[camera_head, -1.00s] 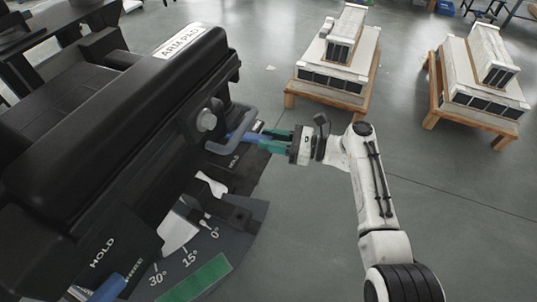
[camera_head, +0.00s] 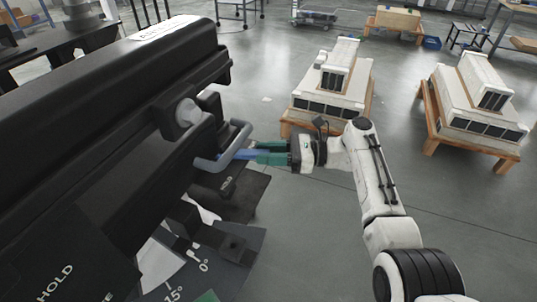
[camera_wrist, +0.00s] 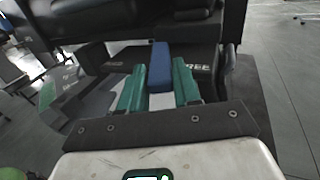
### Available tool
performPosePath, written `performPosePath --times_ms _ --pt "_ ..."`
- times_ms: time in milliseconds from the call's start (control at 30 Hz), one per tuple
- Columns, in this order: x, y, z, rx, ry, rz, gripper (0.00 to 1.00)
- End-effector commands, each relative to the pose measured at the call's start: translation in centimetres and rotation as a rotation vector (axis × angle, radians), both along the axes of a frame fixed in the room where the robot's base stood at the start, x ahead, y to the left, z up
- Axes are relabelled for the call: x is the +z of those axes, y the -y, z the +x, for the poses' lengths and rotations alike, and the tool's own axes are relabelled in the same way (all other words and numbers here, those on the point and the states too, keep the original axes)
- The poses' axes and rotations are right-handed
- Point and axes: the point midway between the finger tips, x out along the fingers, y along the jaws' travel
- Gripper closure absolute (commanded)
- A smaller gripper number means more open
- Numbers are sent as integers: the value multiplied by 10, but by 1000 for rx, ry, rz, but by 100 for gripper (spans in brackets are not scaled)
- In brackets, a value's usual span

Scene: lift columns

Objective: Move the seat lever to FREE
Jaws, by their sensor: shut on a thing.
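The seat lever (camera_wrist: 160,66) has a blue grip, seen between my green fingers in the wrist view. In the head view a short strip of the blue lever (camera_head: 246,154) shows at the fingertips, beside a grey bent handle (camera_head: 222,160). My gripper (camera_head: 270,153) reaches it from the right and is shut on the lever. In the wrist view my fingers (camera_wrist: 160,88) stand on both sides of the grip. A partly covered label ending in "REE" (camera_wrist: 197,67) lies just right of the grip. The lever's lower end is hidden.
The black padded seat unit (camera_head: 110,95) fills the left. A dark angle scale (camera_head: 225,262) and a HOLD label (camera_head: 55,284) sit low on it. Two wooden stands with white stepped blocks (camera_head: 330,90) (camera_head: 475,105) stand behind. The floor at right is open.

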Motion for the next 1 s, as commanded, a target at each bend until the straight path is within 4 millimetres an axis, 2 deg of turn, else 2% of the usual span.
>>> performPosePath --times_ms 167,200,233,567,667,1000 --pt "0 0 1 -5 1 -2 100" --pt "0 0 1 -6 1 -2 65" --pt "0 0 1 -6 1 -2 62" --pt "0 5 1 -5 1 -1 62" --pt "1 17 2 -7 0 0 62" --pt "0 80 5 -7 0 0 62"
